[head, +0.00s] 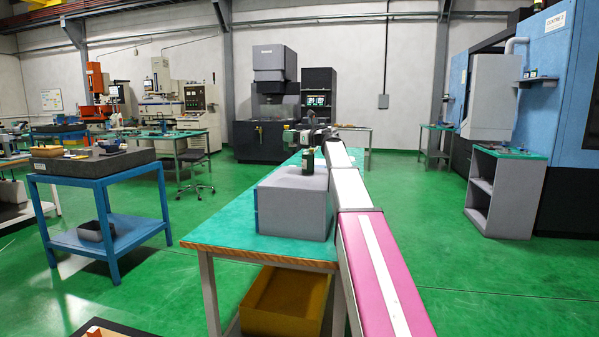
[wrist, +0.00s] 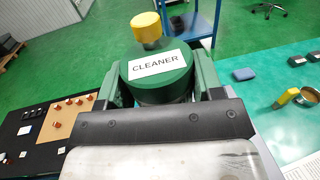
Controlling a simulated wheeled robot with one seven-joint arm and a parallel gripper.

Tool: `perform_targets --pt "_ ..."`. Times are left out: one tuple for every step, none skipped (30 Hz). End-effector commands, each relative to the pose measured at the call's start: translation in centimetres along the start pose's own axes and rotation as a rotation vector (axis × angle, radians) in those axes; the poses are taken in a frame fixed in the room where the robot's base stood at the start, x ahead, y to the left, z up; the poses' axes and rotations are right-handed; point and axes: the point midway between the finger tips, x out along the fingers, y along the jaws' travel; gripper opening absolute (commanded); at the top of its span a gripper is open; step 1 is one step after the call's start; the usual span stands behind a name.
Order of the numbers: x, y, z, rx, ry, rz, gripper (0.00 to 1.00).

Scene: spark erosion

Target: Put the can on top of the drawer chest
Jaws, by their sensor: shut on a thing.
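The can (wrist: 160,85) is dark green and carries a white CLEANER label in the wrist view. My gripper (wrist: 158,76) is shut on it, with one green finger on each side. In the head view the can (head: 308,163) appears upright at the top of the grey drawer chest (head: 290,208). I cannot tell whether its base touches the chest. The chest stands on a green-topped bench (head: 222,235). My arm partly covers the chest's right side.
The wrist view shows a blue block (wrist: 244,74), a yellow item (wrist: 286,98) and a round tin (wrist: 303,90) on the bench at right. A panel with several small parts (wrist: 70,118) lies at left. A yellow bin (head: 285,300) sits under the bench.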

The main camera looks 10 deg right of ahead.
Motion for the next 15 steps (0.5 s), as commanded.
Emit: perform_targets --pt "-0.5 0.7 -0.4 0.000 -0.001 0.000 0.24" --pt "-0.8 1.0 -0.7 0.000 -0.001 0.000 0.24" --pt "-1.3 1.5 -1.0 0.000 -0.001 0.000 0.24" --pt "-1.7 1.9 -1.3 0.000 -0.001 -0.001 0.24" --pt "-2.1 2.3 -1.7 0.001 0.000 -0.001 0.24" --pt "-2.6 2.9 -2.2 0.001 0.000 -0.001 0.24" --pt "-3.1 3.3 -2.5 0.001 0.000 -0.002 0.24" --pt "-3.5 3.7 -2.9 0.002 0.000 -0.002 0.24" --pt "-4.1 4.3 -3.4 0.002 0.000 -0.002 0.24" --pt "-4.5 4.7 -3.8 0.002 0.000 -0.002 0.24" --pt "-4.9 5.1 -4.1 0.002 0.000 -0.001 0.24" --pt "-5.5 5.7 -4.6 0.001 0.000 -0.001 0.24" --pt "-5.9 6.1 -4.9 0.001 0.000 0.000 0.24" --pt "-6.2 6.5 -5.2 0.001 -0.001 0.000 0.24" --pt "-6.7 7.0 -5.6 0.001 -0.001 0.000 0.24"
